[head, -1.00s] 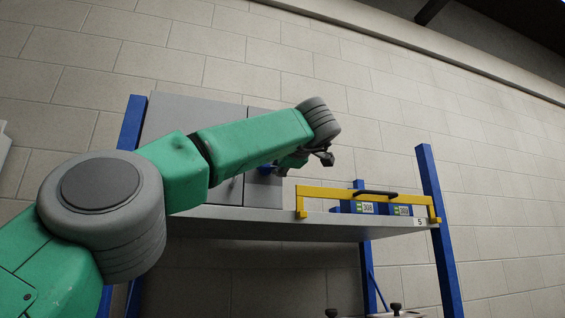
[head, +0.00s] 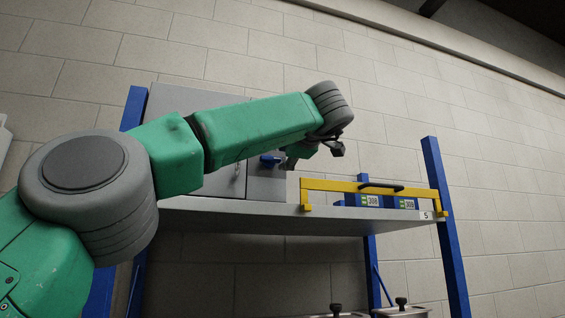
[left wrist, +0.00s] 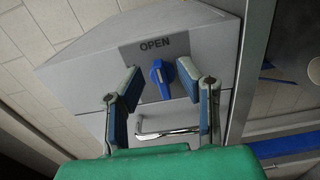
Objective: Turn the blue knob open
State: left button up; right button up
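The blue knob (head: 268,160) is on the front of a grey box (head: 265,190) on the shelf; the left wrist view shows the knob (left wrist: 161,79) below the printed word OPEN. Its handle is roughly upright, its lower end tilted slightly right. My left gripper (head: 288,160) is in front of the box, partly hidden behind my wrist in the head view. In the left wrist view its two blue-padded fingers (left wrist: 158,72) are spread apart, one on each side of the knob, with gaps visible. I cannot tell how far the fingertips are from the panel. My right gripper is not in view.
A chrome handle (left wrist: 167,133) lies below the knob. On the shelf (head: 240,216), a yellow bar (head: 335,185) and blue labelled boxes (head: 370,201) stand to the right. A blue post (head: 447,225) bounds the right side. Pans with black knobs (head: 402,310) are below.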

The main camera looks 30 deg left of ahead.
pick_arm(q)
jog(key=v, duration=0.8)
jog(key=shift+s, duration=0.55)
jog(key=shift+d, duration=0.1)
